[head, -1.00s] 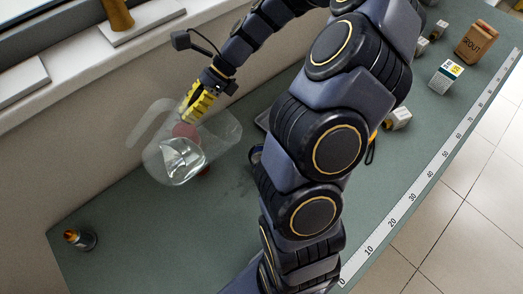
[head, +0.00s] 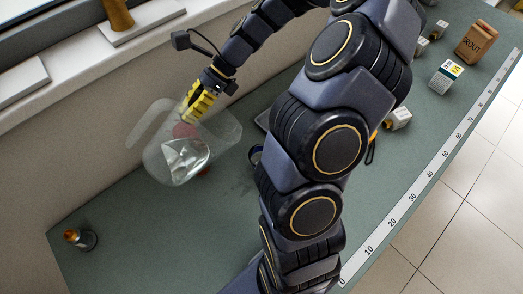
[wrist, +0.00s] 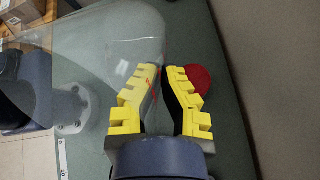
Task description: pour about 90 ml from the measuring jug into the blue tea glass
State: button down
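The clear measuring jug (head: 221,127) is in the left half of the head view, tilted, with clear liquid (head: 186,158) low in it. My gripper (head: 190,117) has its yellow fingers closed at the jug's wall. In the wrist view my gripper (wrist: 163,72) shows a narrow gap between the fingertips, and the transparent jug (wrist: 128,35) spreads ahead and to the left of them. No falling stream is visible.
A red round thing (wrist: 198,78) lies beside the fingers. A small orange-topped container (head: 80,239) stands at the bench's left end. A grout box (head: 476,43), a white carton (head: 446,73) and fittings are at the right. The bench (head: 135,222) is clear at front left.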

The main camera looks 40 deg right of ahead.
dwell(0.3)
jog(key=shift+h, duration=0.5)
jog(key=shift+r+g+h, duration=0.4)
jog(key=shift+h, duration=0.4)
jog(key=shift+a+r+h, duration=0.1)
jog(key=shift+a+h, duration=0.25)
jog(key=shift+h, duration=0.45)
jog(key=shift+w+a+r+g+h+p, duration=0.15)
jog(key=shift+w+a+r+g+h, duration=0.2)
jog(key=shift+h, duration=0.6)
jog(key=shift+w+a+r+g+h+p, duration=0.1)
jog(key=shift+a+g+h+p, duration=0.3)
jog(key=shift+h, duration=0.6)
jog(key=shift+w+a+r+g+h+b, duration=0.2)
jog(key=shift+a+h, duration=0.3)
jog(key=shift+h, duration=0.45)
